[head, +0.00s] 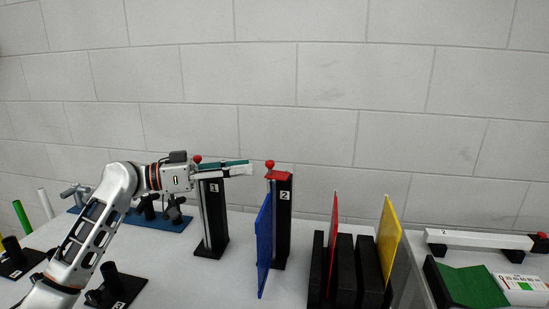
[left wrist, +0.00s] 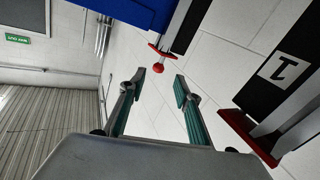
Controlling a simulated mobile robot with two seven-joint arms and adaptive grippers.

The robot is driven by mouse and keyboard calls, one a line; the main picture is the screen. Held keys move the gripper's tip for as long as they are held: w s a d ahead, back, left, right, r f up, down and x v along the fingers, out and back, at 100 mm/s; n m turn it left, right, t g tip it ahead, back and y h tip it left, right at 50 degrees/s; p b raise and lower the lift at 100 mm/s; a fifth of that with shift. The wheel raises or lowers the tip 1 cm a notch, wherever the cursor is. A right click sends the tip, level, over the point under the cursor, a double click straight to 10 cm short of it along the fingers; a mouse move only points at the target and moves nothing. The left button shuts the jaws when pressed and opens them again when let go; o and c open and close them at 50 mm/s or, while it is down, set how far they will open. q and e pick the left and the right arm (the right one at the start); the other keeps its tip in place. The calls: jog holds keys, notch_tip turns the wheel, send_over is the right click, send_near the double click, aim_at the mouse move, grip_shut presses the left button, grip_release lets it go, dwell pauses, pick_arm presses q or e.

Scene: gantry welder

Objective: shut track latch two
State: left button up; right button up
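Track latch two is a black post (head: 282,225) marked 2, with a red cap and a round red knob (head: 270,164) at its top. In the left wrist view the red knob (left wrist: 158,68) lies just ahead of the gap between my fingers. My left gripper (head: 249,168) points right at about knob height, a little left of the knob and apart from it. It also shows in the left wrist view (left wrist: 158,88), with its two teal-padded fingers spread and nothing between them. My right gripper is not in view.
Post one (head: 211,215), with its own red knob (head: 197,158), stands under my left gripper. A blue panel (head: 264,245) stands upright in front of post two. Red (head: 333,245) and yellow (head: 389,240) panels stand in black slots to the right.

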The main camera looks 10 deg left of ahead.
aim_at(270, 167)
pick_arm(q)
jog(key=shift+p+x, duration=0.5)
jog(key=shift+x, duration=3.3)
jog(key=shift+s, duration=0.1)
grip_shut()
